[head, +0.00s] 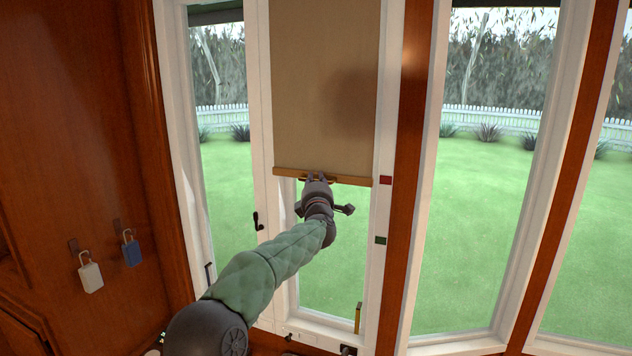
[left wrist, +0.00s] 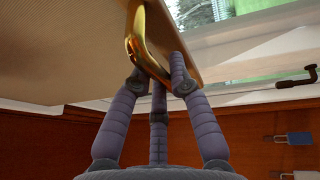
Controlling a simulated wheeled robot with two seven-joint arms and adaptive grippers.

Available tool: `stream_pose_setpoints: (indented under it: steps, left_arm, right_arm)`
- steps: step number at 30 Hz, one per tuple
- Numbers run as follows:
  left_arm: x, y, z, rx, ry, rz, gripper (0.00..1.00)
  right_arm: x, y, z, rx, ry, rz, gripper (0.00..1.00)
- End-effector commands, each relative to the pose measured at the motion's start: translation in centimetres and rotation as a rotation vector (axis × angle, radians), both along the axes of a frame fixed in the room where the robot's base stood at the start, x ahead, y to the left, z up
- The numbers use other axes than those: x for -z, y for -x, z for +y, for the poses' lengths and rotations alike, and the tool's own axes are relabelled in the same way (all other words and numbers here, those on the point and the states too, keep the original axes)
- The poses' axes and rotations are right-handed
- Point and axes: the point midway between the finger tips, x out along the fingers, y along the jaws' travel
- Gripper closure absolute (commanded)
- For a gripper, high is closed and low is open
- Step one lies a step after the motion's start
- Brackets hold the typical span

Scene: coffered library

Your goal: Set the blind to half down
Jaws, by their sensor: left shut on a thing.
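The tan blind (head: 322,85) hangs in the middle window, and its wooden bottom bar (head: 350,181) is level with the red mark (head: 386,180) on the right frame. A green mark (head: 380,240) sits lower on the same frame. My left gripper (head: 318,180) is at the middle of the bar, shut on the blind's pull handle. In the left wrist view the fingers (left wrist: 160,75) close around the brass handle (left wrist: 135,45) under the blind (left wrist: 60,50). My right gripper is in neither view.
A black window latch (head: 257,221) is on the frame left of the blind. A white padlock (head: 90,276) and a blue padlock (head: 131,252) hang on the wooden wall at left. A yellow upright object (head: 358,318) stands at the sill. Glass lies below the bar.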

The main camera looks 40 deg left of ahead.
Motion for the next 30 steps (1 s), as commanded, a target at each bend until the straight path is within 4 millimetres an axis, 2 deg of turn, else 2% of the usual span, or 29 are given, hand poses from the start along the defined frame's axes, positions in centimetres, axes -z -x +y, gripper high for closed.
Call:
stream_pose_setpoints:
  steps: [8, 9, 11, 12, 23, 30]
  left_arm:
    - [0.0, 0.0, -0.1, 0.001, 0.001, 0.000, 1.00]
    - [0.0, 0.0, -0.1, 0.001, 0.001, 0.000, 0.75]
    - [0.0, 0.0, -0.1, 0.001, 0.001, 0.000, 0.58]
    - [0.0, 0.0, 0.0, 0.001, 0.001, 0.000, 0.55]
    - [0.0, 0.1, -0.1, 0.000, 0.000, 0.000, 0.55]
    - [0.3, 1.8, -1.6, 0.001, 0.000, 0.000, 0.55]
  right_arm:
    - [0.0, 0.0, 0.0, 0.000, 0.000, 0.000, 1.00]
    - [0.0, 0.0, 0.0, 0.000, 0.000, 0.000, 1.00]
    - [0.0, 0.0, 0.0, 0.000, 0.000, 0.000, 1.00]
    - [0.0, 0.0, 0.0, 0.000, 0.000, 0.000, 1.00]
    - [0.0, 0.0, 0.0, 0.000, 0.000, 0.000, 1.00]
    - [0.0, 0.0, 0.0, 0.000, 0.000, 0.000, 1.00]
